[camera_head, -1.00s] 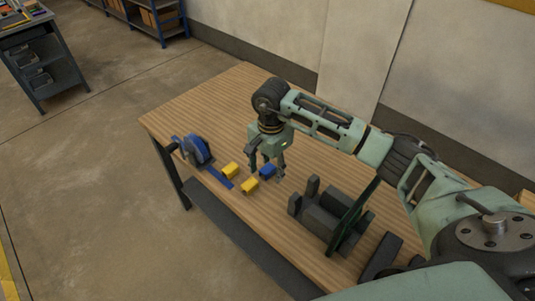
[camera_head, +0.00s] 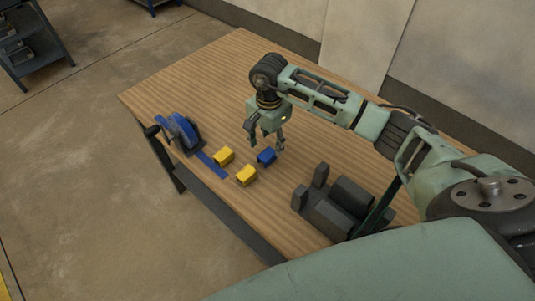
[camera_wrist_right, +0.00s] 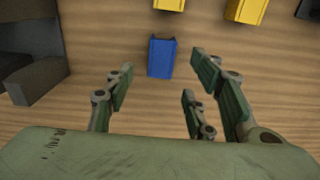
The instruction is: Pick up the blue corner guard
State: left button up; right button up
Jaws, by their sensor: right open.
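The blue corner guard (camera_head: 266,156) lies on the wooden table, just below my right gripper in the head view. In the right wrist view the blue corner guard (camera_wrist_right: 161,57) lies just beyond the fingertips, roughly centred between them. My right gripper (camera_head: 265,140) points down over the table with its fingers spread, and it also shows in the right wrist view (camera_wrist_right: 160,80). It is open and empty, and the guard is not between its fingers. My left gripper is not in view.
Two yellow corner guards (camera_head: 223,156) (camera_head: 246,175) lie close to the blue one. A blue strap reel (camera_head: 180,132) with its blue strap is at the table's left. A dark grey fixture (camera_head: 328,207) stands to the right. The table's far part (camera_head: 215,75) is clear.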

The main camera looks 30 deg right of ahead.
aim_at(268, 153)
jog(key=shift+s+a+f+p, duration=0.1)
jog(key=shift+f+p, duration=0.2)
jog(key=shift+f, duration=0.1)
jog(key=shift+s+a+f+p, duration=0.1)
jog(key=shift+f+p, duration=0.15)
jog(key=shift+f, duration=0.15)
jog(key=f, duration=0.2)
jog(key=f+p, duration=0.1)
jog(key=shift+w+f, duration=0.2)
jog(key=shift+f, duration=0.45)
jog(key=shift+c, duration=0.5)
jog(key=c, duration=0.8)
jog(key=shift+c, duration=0.2)
jog(key=shift+r, duration=0.1)
